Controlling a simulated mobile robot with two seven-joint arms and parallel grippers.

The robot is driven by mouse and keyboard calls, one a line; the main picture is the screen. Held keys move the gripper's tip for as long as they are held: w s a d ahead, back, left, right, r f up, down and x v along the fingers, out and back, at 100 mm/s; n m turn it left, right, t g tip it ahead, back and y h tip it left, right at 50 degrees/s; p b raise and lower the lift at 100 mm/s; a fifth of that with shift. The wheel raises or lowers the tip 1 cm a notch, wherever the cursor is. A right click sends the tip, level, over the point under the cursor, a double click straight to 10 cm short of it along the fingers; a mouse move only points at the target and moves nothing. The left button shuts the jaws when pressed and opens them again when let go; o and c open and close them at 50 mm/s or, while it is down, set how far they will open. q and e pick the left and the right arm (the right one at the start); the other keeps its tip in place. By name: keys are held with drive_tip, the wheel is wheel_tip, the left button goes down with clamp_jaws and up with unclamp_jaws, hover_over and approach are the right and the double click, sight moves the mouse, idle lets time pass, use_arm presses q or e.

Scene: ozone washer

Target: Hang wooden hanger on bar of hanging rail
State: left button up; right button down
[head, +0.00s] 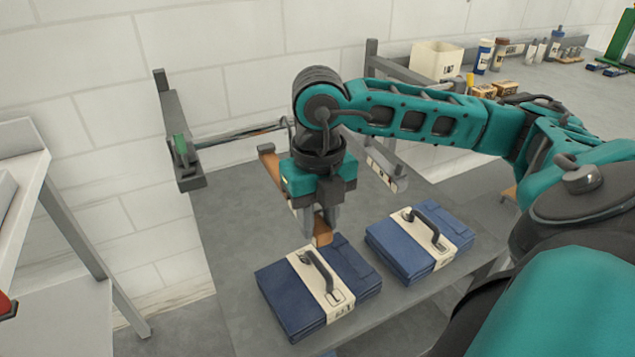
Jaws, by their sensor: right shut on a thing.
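My right gripper (321,222) points down over the grey table, shut on the wooden hanger (268,163). The brown hanger slants from behind the gripper's left side down to its fingertips, with its middle largely hidden by the gripper. The hanging rail has a thin bar (236,136) running between a left grey support (180,140) and the right side, where my arm hides part of it. The gripper and hanger are in front of the bar in the picture. I cannot tell whether the hanger's hook touches the bar. My left gripper is not in view.
Two blue cases (283,292) and (393,250) with pale bands and dark handles lie at the table's front, close to the gripper. The grey table (222,228) is bare at left. A cream bin (437,60) and bottles stand at the back right. A white shelf stands at far left.

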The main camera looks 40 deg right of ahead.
drive_tip(key=shift+w+d, duration=0.25)
drive_tip(key=shift+w, duration=0.6)
drive_tip(key=shift+w+d, duration=0.25)
drive_tip(key=shift+w, duration=0.55)
drive_tip(key=shift+w+d+p, duration=0.2)
drive_tip(key=shift+w+d, duration=0.1)
drive_tip(key=shift+w, duration=0.65)
drive_tip(key=shift+w+d+p, duration=0.15)
drive_tip(key=shift+w+d, duration=0.1)
drive_tip(key=shift+w, duration=0.7)
drive_tip(key=shift+f+b, duration=0.7)
drive_tip(key=shift+f, duration=0.35)
drive_tip(key=shift+f+b, duration=0.2)
drive_tip(key=shift+b, duration=0.1)
drive_tip(key=shift+f, duration=0.2)
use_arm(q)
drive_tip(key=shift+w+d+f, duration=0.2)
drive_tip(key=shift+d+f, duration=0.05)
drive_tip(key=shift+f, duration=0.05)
use_arm(e)
drive_tip(key=c, duration=0.7)
unclamp_jaws()
drive_tip(key=shift+c, duration=0.2)
drive_tip(key=shift+r, duration=0.1)
